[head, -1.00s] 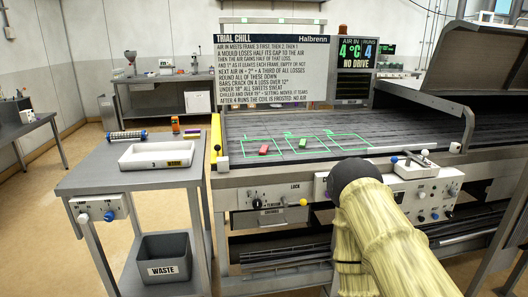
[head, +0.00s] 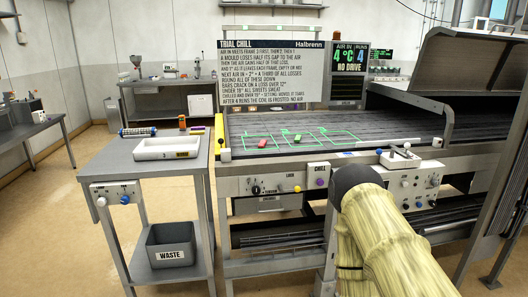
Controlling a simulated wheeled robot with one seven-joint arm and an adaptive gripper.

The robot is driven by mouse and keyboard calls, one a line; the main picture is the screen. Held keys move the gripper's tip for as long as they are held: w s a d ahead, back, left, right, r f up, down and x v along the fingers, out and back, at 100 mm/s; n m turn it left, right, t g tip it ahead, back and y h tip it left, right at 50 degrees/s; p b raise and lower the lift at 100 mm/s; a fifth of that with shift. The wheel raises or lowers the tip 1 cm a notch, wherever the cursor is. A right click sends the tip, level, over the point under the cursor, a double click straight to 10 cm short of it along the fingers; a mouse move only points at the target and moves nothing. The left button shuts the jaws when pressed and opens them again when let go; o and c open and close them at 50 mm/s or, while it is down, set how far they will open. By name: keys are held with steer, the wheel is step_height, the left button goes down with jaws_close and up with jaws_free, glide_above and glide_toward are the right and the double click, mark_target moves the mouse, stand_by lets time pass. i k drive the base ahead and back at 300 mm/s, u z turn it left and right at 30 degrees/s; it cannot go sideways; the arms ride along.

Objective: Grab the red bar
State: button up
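The red bar (head: 262,143) lies inside a green-outlined frame on the dark slatted belt (head: 400,124) of the machine. A green bar (head: 297,139) lies in another outlined frame to its right. My arm, in a pale yellow sleeve with a dark end, rises from the lower right in front of the machine. My gripper's fingers do not show, so its place relative to the bar cannot be seen.
A side table (head: 100,165) stands left of the machine with a white tray (head: 168,155) on it. A grey waste bin (head: 170,260) sits on its lower shelf. A raised hood (head: 470,65) covers the belt's right end. The floor at left is clear.

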mark_target(262, 144)
steer(key=z, duration=0.2)
steer(key=i, duration=0.95)
steer(key=u, duration=0.5)
